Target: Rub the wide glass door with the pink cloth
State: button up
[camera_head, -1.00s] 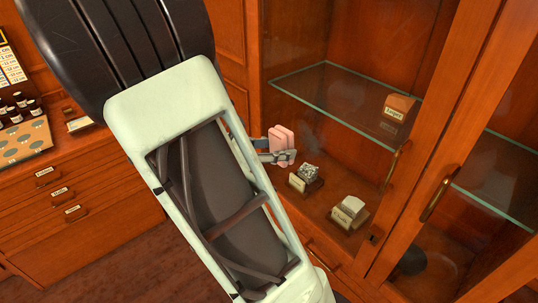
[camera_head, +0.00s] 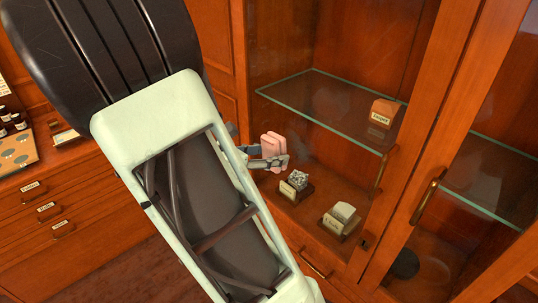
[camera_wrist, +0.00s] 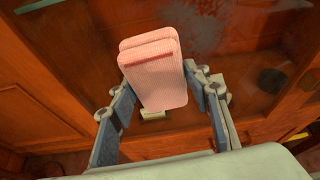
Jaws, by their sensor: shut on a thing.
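The pink cloth (camera_head: 272,146) is a folded, ribbed pad with a darker band, held upright in my gripper (camera_head: 268,161). The wrist view shows the cloth (camera_wrist: 152,70) between the two fingers of my gripper (camera_wrist: 160,92), which are shut on it. The wide glass door (camera_head: 340,150) is the left pane of the wooden cabinet, and the cloth is in front of its left part. I cannot tell whether the cloth touches the glass. A pale grey smear (camera_wrist: 203,30) shows on the glass beside the cloth in the wrist view.
Behind the glass are a glass shelf (camera_head: 325,105), a labelled block (camera_head: 384,113) and mineral specimens (camera_head: 297,182). A brass handle (camera_head: 427,201) sticks out at the right. A drawer chest (camera_head: 60,215) with bottles (camera_head: 12,124) stands at the left.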

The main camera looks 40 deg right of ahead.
aim_at(311, 169)
jog(key=shift+d, duration=0.8)
jog(key=shift+s, duration=1.6)
jog(key=shift+s+d+p, duration=0.2)
jog(key=shift+s+p, duration=0.05)
jog(key=shift+s, duration=1)
jog(key=shift+s+d+p, duration=0.15)
jog(key=shift+s+p, duration=0.05)
jog(key=shift+s, duration=1.4)
jog(key=shift+w+f+b, duration=0.1)
jog(key=shift+f+b, duration=0.1)
jog(key=shift+b, duration=1.3)
jog(key=shift+r+b, duration=0.1)
jog(key=shift+b, duration=0.25)
jog(key=b, duration=0.3)
jog(key=shift+s, duration=0.4)
